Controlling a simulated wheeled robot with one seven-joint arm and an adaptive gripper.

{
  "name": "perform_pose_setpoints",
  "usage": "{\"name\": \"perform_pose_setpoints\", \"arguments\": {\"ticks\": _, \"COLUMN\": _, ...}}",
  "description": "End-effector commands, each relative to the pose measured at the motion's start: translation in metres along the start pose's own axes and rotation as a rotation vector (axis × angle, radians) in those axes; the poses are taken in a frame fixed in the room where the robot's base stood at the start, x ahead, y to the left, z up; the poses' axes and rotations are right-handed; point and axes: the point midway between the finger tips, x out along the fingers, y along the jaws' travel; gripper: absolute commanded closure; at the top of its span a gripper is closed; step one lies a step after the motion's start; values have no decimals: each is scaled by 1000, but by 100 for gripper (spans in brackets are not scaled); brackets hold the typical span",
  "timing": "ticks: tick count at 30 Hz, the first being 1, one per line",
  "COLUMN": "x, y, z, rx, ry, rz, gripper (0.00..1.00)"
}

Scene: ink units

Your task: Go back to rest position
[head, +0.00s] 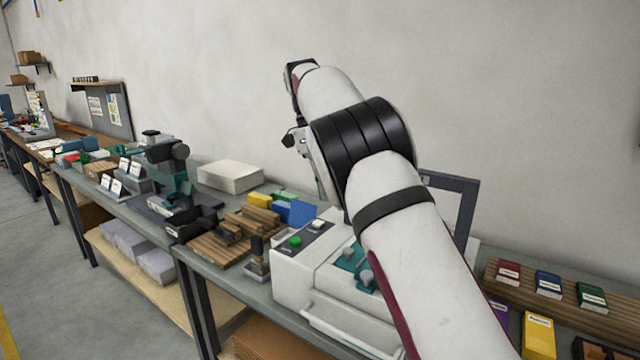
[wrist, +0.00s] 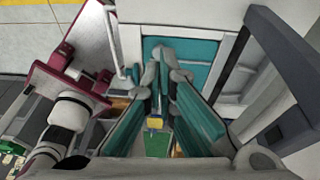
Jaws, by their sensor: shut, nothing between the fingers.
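My gripper (wrist: 160,70) shows in the wrist view, its teal and grey fingers closed together with nothing between them. It is over a white machine (wrist: 128,45) with a teal panel (wrist: 195,52). In the head view my white and black arm rises from the lower right and bends over the bench, in front of the white machine (head: 293,275). I cannot make out the gripper clearly there.
A dark grey frame (head: 458,186) stands upright behind my arm; it also shows on the right in the wrist view (wrist: 285,45). Small colored boxes (head: 548,284) sit at the right. Wooden slats (head: 222,250), a white box (head: 230,176) and a dark green press (head: 178,180) line the bench leftward.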

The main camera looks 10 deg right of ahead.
Motion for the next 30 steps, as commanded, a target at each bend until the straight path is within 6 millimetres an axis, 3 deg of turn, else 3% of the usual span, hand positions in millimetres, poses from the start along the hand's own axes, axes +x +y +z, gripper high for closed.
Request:
{"name": "perform_pose_setpoints", "arguments": {"ticks": 17, "x": -23, "y": -1, "z": 4, "rx": -14, "ry": -10, "rz": 1, "gripper": 100}}
{"name": "perform_pose_setpoints", "arguments": {"ticks": 20, "x": -34, "y": -2, "z": -10, "rx": -74, "ry": -40, "rz": 2, "gripper": 100}}
{"name": "perform_pose_setpoints", "arguments": {"ticks": 30, "x": -71, "y": 17, "z": -102, "rx": -520, "ry": -208, "rz": -62, "gripper": 100}}
